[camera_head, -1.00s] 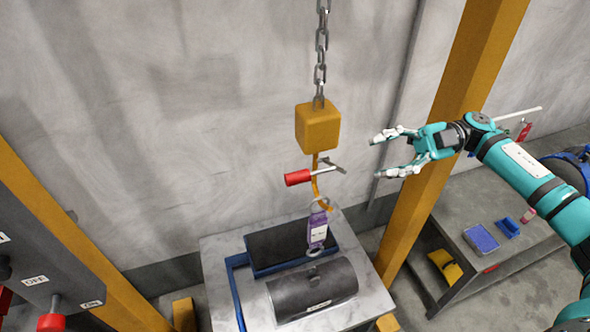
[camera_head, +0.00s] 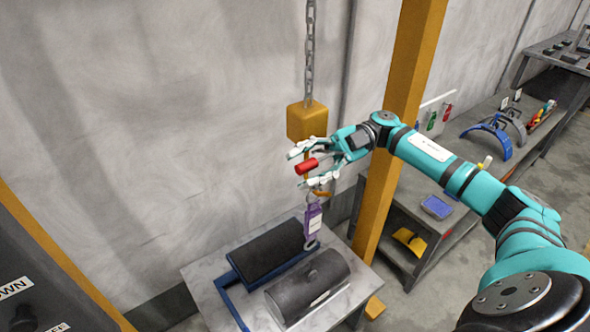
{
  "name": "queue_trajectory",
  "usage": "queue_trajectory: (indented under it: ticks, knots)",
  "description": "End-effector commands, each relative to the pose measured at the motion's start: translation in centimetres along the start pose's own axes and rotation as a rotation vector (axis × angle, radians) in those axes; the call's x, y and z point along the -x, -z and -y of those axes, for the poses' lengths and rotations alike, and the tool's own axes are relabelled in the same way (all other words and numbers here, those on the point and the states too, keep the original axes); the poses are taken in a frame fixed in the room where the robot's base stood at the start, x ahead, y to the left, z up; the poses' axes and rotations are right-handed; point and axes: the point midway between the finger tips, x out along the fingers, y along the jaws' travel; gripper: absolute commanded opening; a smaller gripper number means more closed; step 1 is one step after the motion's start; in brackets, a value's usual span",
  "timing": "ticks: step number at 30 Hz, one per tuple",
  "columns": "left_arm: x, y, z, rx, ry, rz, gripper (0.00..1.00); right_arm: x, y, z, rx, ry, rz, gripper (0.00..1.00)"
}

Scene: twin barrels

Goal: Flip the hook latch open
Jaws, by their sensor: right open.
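The hook latch shows as a red-tipped lever (camera_head: 306,166) at the hook under the yellow hoist block (camera_head: 307,121). The orange hook (camera_head: 322,193) shows only in part, behind my fingers. My right gripper (camera_head: 304,168) is open, with one finger above and one below the red tip. I cannot tell whether the fingers touch it. A purple tag-like piece (camera_head: 313,221) with rings hangs from the hook. My left gripper is not in view.
A chain (camera_head: 310,50) holds the block. Below stands a grey table (camera_head: 203,280) with a dark cylinder (camera_head: 309,288) and a black block (camera_head: 266,252) in a blue frame. A yellow post (camera_head: 384,200) stands close behind my right arm. A bench (camera_head: 447,217) with tools stands at the right.

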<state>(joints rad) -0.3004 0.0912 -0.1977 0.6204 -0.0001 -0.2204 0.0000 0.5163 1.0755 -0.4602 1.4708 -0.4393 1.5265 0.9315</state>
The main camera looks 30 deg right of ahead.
Motion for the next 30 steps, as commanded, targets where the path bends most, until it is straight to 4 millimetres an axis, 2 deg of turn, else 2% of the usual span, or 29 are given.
queue_trajectory:
  ticks: [4,5,9,15,25,30]
  knots:
    - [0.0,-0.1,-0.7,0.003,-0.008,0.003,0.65,0.0,0.0,0.0,-0.001,0.001,-0.001,0.44]
    - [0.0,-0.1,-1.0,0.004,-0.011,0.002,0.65,0.0,0.0,0.0,-0.001,0.001,-0.001,0.41]
    - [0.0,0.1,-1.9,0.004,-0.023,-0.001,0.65,0.0,0.0,0.0,-0.001,0.0,-0.001,0.23]
    - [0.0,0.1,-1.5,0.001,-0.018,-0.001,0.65,0.0,0.0,0.0,-0.001,0.0,-0.001,0.0]
    - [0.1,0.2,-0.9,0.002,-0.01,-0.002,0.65,0.0,0.1,-0.1,-0.006,0.0,-0.002,0.0]
    - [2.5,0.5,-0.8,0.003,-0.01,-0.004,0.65,0.0,0.8,-1.4,-0.148,-0.001,-0.002,0.0]
